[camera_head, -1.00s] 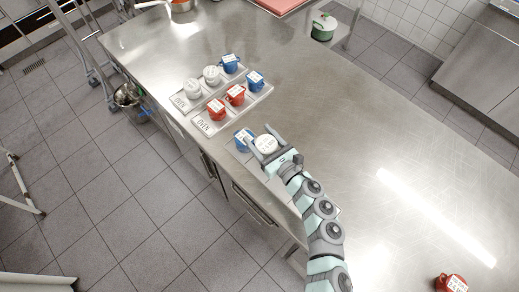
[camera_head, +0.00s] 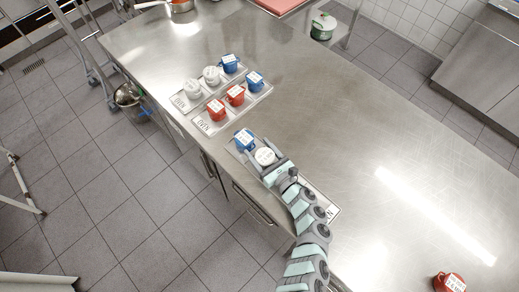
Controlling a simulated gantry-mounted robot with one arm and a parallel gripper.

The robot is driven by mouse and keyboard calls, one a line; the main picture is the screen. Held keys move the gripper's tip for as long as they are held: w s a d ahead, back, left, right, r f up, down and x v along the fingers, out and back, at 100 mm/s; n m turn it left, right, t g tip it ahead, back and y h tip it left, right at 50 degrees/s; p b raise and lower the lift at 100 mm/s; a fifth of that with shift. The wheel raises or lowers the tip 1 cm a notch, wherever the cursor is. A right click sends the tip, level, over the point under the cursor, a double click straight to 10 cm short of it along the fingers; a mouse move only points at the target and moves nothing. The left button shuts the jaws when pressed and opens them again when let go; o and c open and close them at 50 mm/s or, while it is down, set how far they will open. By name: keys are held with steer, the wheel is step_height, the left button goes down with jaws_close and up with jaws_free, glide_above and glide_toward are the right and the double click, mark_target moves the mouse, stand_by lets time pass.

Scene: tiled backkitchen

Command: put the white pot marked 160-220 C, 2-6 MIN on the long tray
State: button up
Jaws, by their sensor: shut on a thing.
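The white pot (camera_head: 264,157) has print on its lid, too small to read here. My gripper (camera_head: 268,163) is shut on it, with fingers at its sides. The pot is over the long tray (camera_head: 309,196), beside a blue pot (camera_head: 244,140) at the tray's far end. I cannot tell whether the white pot touches the tray. My arm covers much of the tray's middle; its near end with a label plate shows.
Two OVEN trays (camera_head: 205,123) farther back hold white, red and blue pots. A red pot (camera_head: 451,283) stands at the lower right, a green pot (camera_head: 323,27) at the back.

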steer(key=shift+d+f+b, duration=0.1)
steer(key=shift+f+b, duration=0.05)
steer(key=shift+b, duration=0.15)
steer(key=o, duration=1.7)
steer(key=shift+r, duration=0.2)
steer(key=v, duration=0.3)
steer(key=b+v, duration=0.1)
steer(key=v, duration=0.3)
steer(key=shift+f, duration=0.2)
steer(key=shift+s+d+r, duration=0.15)
steer(key=shift+s, duration=0.05)
